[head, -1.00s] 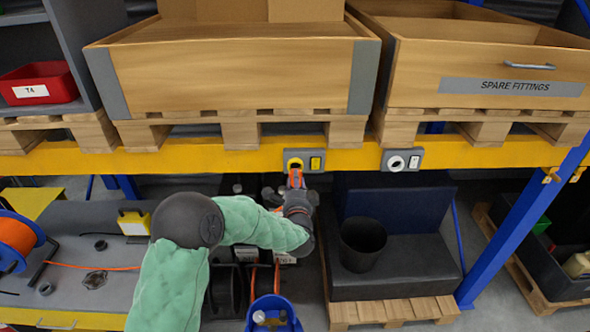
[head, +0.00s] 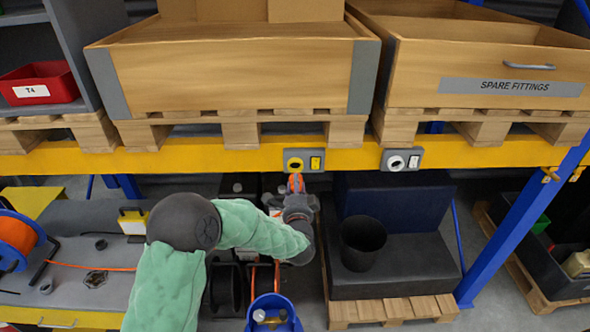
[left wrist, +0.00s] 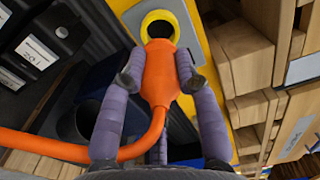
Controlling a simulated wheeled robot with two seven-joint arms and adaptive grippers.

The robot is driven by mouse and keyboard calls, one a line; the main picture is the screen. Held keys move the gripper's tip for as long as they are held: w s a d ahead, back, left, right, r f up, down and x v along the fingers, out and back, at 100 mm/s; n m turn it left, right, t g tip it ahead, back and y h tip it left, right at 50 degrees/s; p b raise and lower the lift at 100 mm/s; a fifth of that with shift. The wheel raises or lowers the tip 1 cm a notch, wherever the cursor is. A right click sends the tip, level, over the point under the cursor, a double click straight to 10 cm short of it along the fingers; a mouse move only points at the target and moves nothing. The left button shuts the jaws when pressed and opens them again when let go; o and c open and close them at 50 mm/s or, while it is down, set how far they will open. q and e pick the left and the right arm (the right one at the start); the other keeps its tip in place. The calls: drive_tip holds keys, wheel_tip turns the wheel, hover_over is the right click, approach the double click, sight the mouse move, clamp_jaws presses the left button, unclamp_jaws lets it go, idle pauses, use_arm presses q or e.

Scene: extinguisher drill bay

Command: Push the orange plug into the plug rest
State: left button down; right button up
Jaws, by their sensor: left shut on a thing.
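The orange plug (head: 296,182) is held upright in my left gripper (head: 297,190), just below a grey panel with a yellow-ringed round socket (head: 294,164) on the yellow beam. I take this socket for the plug rest, but cannot be sure. Its dark hole shows open. In the left wrist view, both fingers of my gripper (left wrist: 161,76) flank the plug (left wrist: 160,82), and its tip overlaps the lower edge of the yellow ring (left wrist: 158,24). The plug looks outside the hole. An orange cable trails from it. My right gripper is not in view.
A similar panel with a white-ringed socket (head: 396,163) sits to the right on the yellow beam (head: 220,158). Wooden crates on pallets stand above. Below are a black bin (head: 362,243), a blue bucket (head: 272,325) and an orange cable reel (head: 17,236).

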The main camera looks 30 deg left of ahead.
use_arm(q)
drive_tip(key=shift+s+r, duration=0.1)
drive_tip(key=s+d+r+p, duration=0.3)
drive_tip(key=s+d+p, duration=0.1)
drive_tip(key=s, duration=0.2)
drive_tip(key=s+d+r+p, duration=0.2)
drive_tip(key=s+d+p, duration=0.2)
drive_tip(key=s, duration=0.2)
drive_tip(key=shift+s+r, duration=0.3)
drive_tip(key=shift+r, duration=0.1)
idle(2.3)
drive_tip(key=shift+a, duration=0.15)
drive_tip(key=s+a+f+b, duration=0.2)
drive_tip(key=s+a+b, duration=0.2)
drive_tip(key=a, duration=0.4)
drive_tip(key=s+a+f+b, duration=0.1)
drive_tip(key=s+a+b, duration=0.3)
drive_tip(key=s+a, duration=0.2)
drive_tip(key=shift+a+f+b, duration=0.3)
drive_tip(key=shift+a+f, duration=0.1)
drive_tip(key=shift+a, duration=0.9)
idle(1.0)
drive_tip(key=shift+s, duration=0.1)
